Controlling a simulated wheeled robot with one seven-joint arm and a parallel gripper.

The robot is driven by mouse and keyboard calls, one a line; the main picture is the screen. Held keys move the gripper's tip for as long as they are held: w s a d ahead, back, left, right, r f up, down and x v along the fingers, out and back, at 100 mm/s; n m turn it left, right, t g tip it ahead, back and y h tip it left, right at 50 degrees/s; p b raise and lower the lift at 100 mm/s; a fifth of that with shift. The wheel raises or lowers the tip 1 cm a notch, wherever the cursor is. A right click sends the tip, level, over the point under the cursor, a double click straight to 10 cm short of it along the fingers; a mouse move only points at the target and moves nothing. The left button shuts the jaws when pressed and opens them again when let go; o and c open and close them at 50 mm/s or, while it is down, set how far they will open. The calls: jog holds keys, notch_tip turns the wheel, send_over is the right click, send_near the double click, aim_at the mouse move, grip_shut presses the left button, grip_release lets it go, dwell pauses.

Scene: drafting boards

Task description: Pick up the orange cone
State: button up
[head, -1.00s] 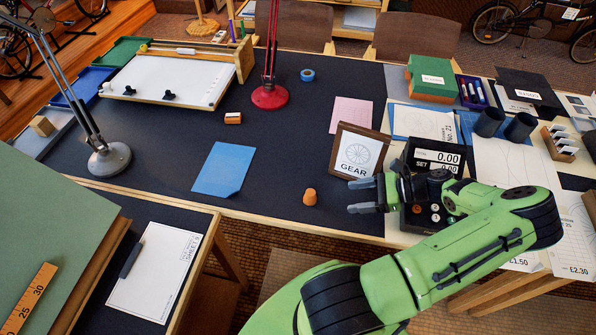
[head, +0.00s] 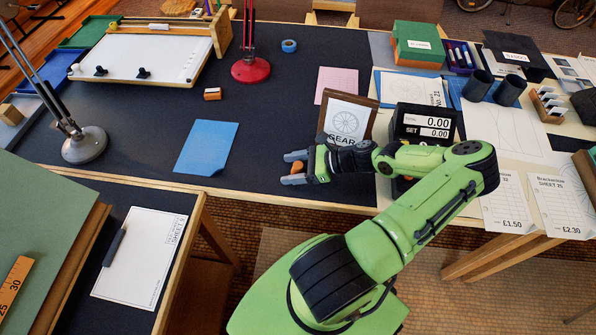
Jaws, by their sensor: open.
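The small orange cone (head: 298,166) stands near the front edge of the dark drafting table (head: 250,115). Only part of it shows; my gripper hides the rest. My gripper (head: 293,168) is open and points left, one dark finger behind the cone and one in front of it. The cone appears between the fingers. I cannot tell whether either finger touches it.
A framed GEAR picture (head: 347,121) stands just behind my gripper, with a digital scale (head: 425,127) to its right. A blue sheet (head: 206,148) lies to the left. A red lamp base (head: 251,70) stands farther back. The tabletop between blue sheet and cone is clear.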

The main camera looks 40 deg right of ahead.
jog(key=c, duration=1)
